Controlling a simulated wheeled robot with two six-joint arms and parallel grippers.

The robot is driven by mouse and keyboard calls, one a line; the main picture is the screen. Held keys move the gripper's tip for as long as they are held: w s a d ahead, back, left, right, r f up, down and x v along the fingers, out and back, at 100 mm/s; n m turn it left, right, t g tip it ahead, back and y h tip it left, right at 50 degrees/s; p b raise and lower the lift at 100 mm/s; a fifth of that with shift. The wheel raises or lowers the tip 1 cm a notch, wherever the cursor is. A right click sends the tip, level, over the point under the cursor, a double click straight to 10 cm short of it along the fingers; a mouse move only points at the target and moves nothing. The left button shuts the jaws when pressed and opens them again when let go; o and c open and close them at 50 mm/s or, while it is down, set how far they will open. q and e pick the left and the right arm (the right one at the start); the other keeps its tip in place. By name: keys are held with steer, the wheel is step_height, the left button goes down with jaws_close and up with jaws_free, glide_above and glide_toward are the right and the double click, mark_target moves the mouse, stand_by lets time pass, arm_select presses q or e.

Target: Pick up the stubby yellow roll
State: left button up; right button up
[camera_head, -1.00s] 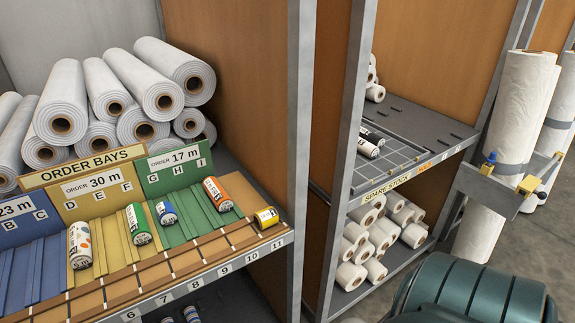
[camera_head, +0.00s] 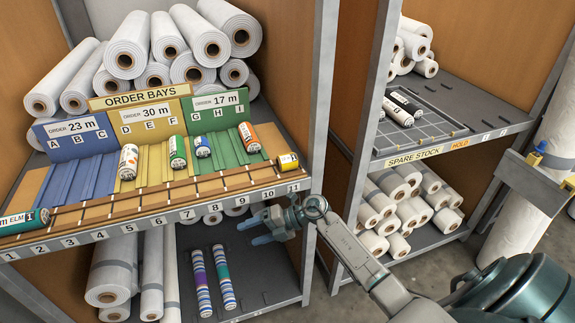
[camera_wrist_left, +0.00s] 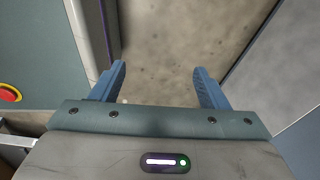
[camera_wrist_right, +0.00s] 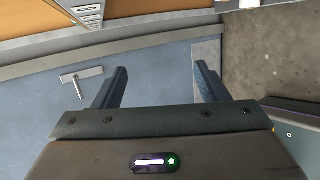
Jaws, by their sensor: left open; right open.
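The stubby yellow roll (camera_head: 288,161), with a pale label, lies at the right end of the slotted brown front rail, above number 11, in the head view. My right gripper (camera_head: 251,231) is open and empty. It is below the shelf's front edge, lower and left of the yellow roll, apart from it. In the right wrist view its open fingers (camera_wrist_right: 160,68) have nothing between them, and the yellow roll does not show there. My left gripper (camera_wrist_left: 159,68) is open and empty over the floor in the left wrist view. It is out of the head view.
Other short rolls lie nearby: an orange one (camera_head: 249,137), a blue one (camera_head: 202,147), a green one (camera_head: 177,152) and a white spotted one (camera_head: 129,161). A grey post (camera_head: 318,120) stands right of the yellow roll. Striped rolls (camera_head: 223,277) lie on the lower shelf.

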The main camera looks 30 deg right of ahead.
steer(key=s+d+r+n+g+h+b, duration=0.1)
steer(key=s+d+r+n+g+h, duration=0.15)
steer(key=d+r+h, duration=1.2)
steer(key=y, duration=0.2)
glide_toward(288, 157)
steer(key=shift+t+h, duration=0.25)
steer(key=shift+t, duration=0.1)
step_height(288, 157, down, 6)
steer(key=shift+a+b, duration=0.15)
steer(key=shift+b, duration=0.2)
steer(key=shift+w+d, duration=0.2)
steer(key=shift+w, duration=0.55)
steer(key=p+x, duration=0.1)
steer(key=x, duration=0.4)
steer(key=shift+w+d+f+p, duration=0.1)
steer(key=shift+w+f+p, duration=0.1)
steer(key=shift+p, duration=0.2)
arm_select(q)
steer(key=shift+s+d+f, duration=0.1)
steer(key=shift+s+f, duration=0.1)
steer(key=shift+s, duration=0.45)
arm_select(e)
steer(key=shift+r, duration=0.1)
steer(key=c, duration=0.7)
